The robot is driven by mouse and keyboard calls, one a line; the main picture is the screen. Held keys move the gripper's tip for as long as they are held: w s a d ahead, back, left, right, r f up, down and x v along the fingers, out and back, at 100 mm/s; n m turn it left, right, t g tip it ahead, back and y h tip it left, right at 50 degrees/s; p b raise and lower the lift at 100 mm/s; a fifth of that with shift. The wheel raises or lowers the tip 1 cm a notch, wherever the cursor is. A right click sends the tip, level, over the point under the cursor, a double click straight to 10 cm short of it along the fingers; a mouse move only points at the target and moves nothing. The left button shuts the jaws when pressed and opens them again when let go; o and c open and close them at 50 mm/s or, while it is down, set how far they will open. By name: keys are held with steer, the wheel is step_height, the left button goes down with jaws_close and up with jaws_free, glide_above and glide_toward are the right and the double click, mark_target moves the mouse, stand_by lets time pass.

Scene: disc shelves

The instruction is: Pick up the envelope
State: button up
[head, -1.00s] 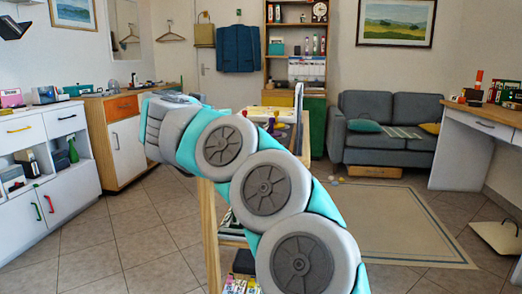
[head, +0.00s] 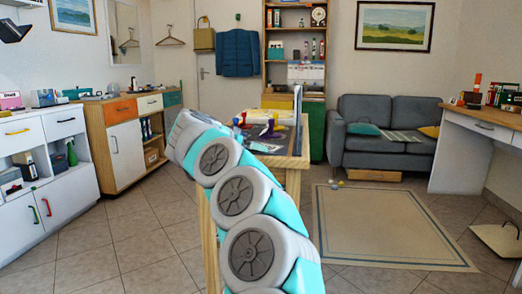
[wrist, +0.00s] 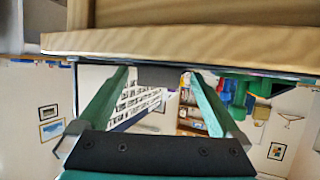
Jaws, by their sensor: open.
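I cannot make out an envelope for certain in either view. My gripper (wrist: 160,76) shows in the wrist view with its two teal fingers wide apart and nothing held between them. A light wooden edge (wrist: 190,45) lies close above the fingertips. A white panel with dark rows (wrist: 140,100) shows between the fingers, and I cannot tell what it is. In the head view my arm hides the gripper.
A wooden table (head: 297,160) with several small coloured items stands just behind my arm. A white cabinet (head: 60,200) is at the left, a grey sofa (head: 385,140) at the back. The rug (head: 395,225) at the right is mostly clear floor.

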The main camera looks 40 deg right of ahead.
steer(key=shift+w+d+f, duration=0.1)
steer(key=shift+d, duration=0.25)
steer(key=c, duration=1.4)
steer(key=shift+r+p, duration=1)
steer(key=shift+r, duration=1)
steer(key=shift+s+a+f, duration=0.1)
steer(key=shift+s+f, duration=0.1)
steer(key=shift+s+a, duration=0.25)
steer(key=shift+s, duration=0.2)
steer(key=s+a, duration=0.2)
steer(key=s, duration=0.2)
steer(key=s+a+r, duration=0.1)
steer(key=s+a, duration=0.1)
steer(key=s, duration=0.2)
steer(key=s+a, duration=0.3)
steer(key=s, duration=0.2)
steer(key=shift+r, duration=0.25)
